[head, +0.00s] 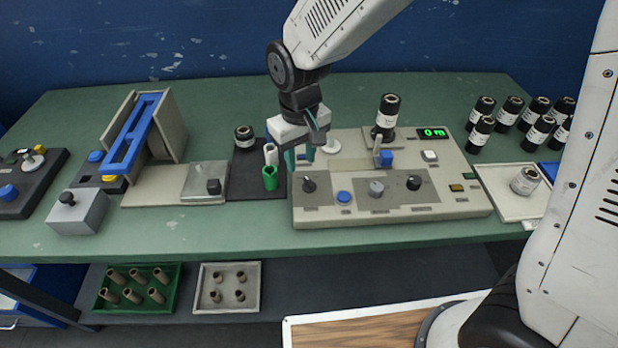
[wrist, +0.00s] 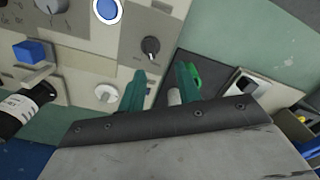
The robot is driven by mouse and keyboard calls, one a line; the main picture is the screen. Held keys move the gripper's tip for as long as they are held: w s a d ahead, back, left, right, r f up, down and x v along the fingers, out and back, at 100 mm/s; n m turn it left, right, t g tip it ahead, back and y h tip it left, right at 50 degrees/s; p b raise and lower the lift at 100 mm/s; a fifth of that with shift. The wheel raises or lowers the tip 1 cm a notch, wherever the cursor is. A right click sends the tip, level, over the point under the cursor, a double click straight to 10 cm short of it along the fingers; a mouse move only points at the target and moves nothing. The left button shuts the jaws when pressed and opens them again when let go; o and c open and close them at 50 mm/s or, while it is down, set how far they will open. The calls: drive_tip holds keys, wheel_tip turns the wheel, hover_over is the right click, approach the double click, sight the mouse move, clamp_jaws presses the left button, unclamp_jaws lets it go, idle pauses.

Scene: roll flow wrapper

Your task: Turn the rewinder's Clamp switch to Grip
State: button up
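The rewinder (head: 460,200) is a beige console on the green bench. Its front panel has a black knob (head: 309,185) at the left, a grey knob (head: 376,188) in the middle and another black knob (head: 413,183) at the right. The labels are too small to read, so I cannot tell which is the Clamp switch or how it is set. My gripper (head: 300,157) is above the console's left end, just behind the left black knob. In the wrist view its teal fingers (wrist: 161,88) are apart and empty, and the left black knob (wrist: 151,46) lies beyond them, untouched.
A blue button (head: 344,197) sits right of the left knob. A white disc (head: 331,145), a blue block (head: 385,157) and a black roll (head: 387,118) stand on the console. A green cup (head: 269,177) and a white tube (head: 271,153) are close on the left.

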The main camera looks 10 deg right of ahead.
sight(308, 179)
drive_tip(key=f, duration=0.1)
drive_tip(key=d+f, duration=0.1)
drive_tip(key=f, duration=0.3)
drive_tip(key=shift+w+d+f, duration=0.15)
drive_tip(key=shift+d, duration=0.15)
drive_tip(key=shift+f, duration=0.55)
